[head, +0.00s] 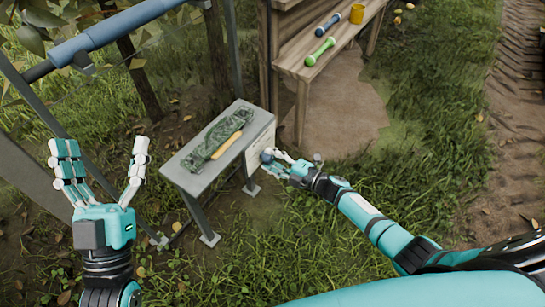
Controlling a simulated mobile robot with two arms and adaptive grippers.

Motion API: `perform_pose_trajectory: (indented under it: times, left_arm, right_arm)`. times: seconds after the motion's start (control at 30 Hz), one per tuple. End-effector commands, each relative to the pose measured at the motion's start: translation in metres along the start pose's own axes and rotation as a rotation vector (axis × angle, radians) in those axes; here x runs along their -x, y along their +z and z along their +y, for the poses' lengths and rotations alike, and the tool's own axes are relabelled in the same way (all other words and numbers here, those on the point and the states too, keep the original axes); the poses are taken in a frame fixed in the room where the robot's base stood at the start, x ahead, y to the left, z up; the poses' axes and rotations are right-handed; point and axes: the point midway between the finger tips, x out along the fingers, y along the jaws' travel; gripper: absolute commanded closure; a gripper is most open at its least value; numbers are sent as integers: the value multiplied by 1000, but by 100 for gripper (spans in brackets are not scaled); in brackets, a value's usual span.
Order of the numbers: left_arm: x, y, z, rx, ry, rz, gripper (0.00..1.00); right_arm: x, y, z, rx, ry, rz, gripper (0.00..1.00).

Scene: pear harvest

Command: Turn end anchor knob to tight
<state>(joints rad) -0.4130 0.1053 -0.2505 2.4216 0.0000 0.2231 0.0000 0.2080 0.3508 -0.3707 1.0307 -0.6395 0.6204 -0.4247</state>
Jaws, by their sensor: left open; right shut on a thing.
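A small grey metal bench (190,182) stands on the ground at the centre left, with a white panel (262,142) on its right-hand side. My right gripper (272,160) is at the lower part of this panel, shut on a small bluish knob (266,156). The fingers partly cover the knob, so its turn position cannot be read. My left gripper (103,152) is open and empty, fingers up, to the left of the bench and apart from it.
On the bench lies a dark green bundle (213,138) with a yellow-tan handle (227,146). Behind it, a wooden table (297,60) carries a green tool (320,51), a blue tool (328,25) and a yellow cup (357,13). A blue-grey pipe (110,30) crosses the upper left. Grass lies right.

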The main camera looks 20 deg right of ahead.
Motion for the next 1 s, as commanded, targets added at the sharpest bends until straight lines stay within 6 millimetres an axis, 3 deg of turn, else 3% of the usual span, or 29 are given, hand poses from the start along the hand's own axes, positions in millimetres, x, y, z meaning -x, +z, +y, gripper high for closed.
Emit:
perform_pose_trajectory:
  times: [0.43,1.0]
  left_arm:
    - [3,35,-5,-9,-9,-211,9]
    - [5,42,-6,-10,-11,-247,9]
  right_arm:
    - [1,2,-1,-420,-9,32,93]
    - [1,2,-2,-784,-13,63,93]
